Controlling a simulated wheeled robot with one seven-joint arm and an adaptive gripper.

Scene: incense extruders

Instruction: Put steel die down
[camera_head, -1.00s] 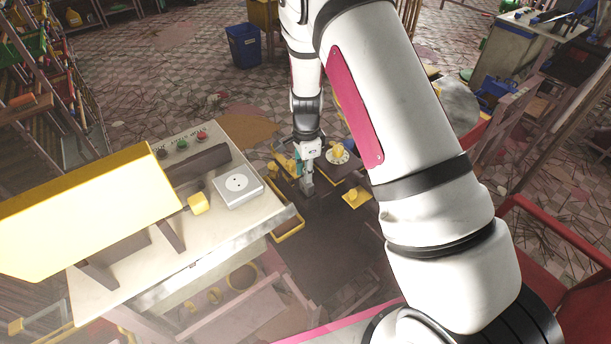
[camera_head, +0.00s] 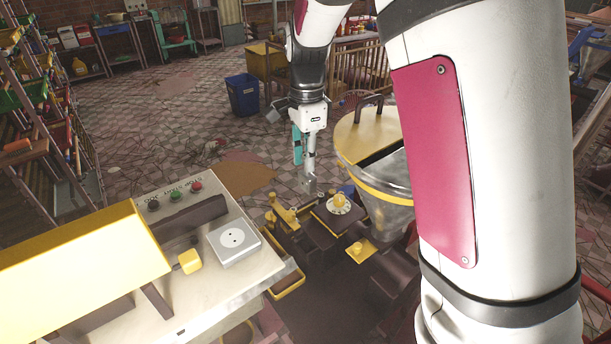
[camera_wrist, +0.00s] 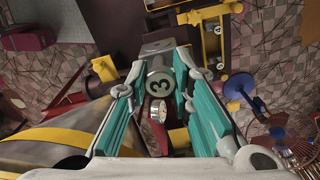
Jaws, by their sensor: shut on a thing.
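My gripper (camera_wrist: 156,92) has teal fingers in the wrist view, closed around a grey metal cylinder marked 3, the steel die (camera_wrist: 160,84). In the head view, my gripper (camera_head: 304,150) points down and holds the die (camera_head: 309,183) upright above the dark bench. The die appears clear of the surface, though its exact height is hard to tell. A yellow rack (camera_wrist: 212,28) with round numbered pieces lies at the top right of the wrist view.
A white-topped machine (camera_head: 262,262) with a yellow cover (camera_head: 85,248) stands left. A yellow-rimmed metal hopper (camera_head: 384,190) is close on the right. A white dish with a yellow piece (camera_head: 340,204), a yellow plate (camera_head: 361,251) and a yellow tray (camera_head: 288,284) are below.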

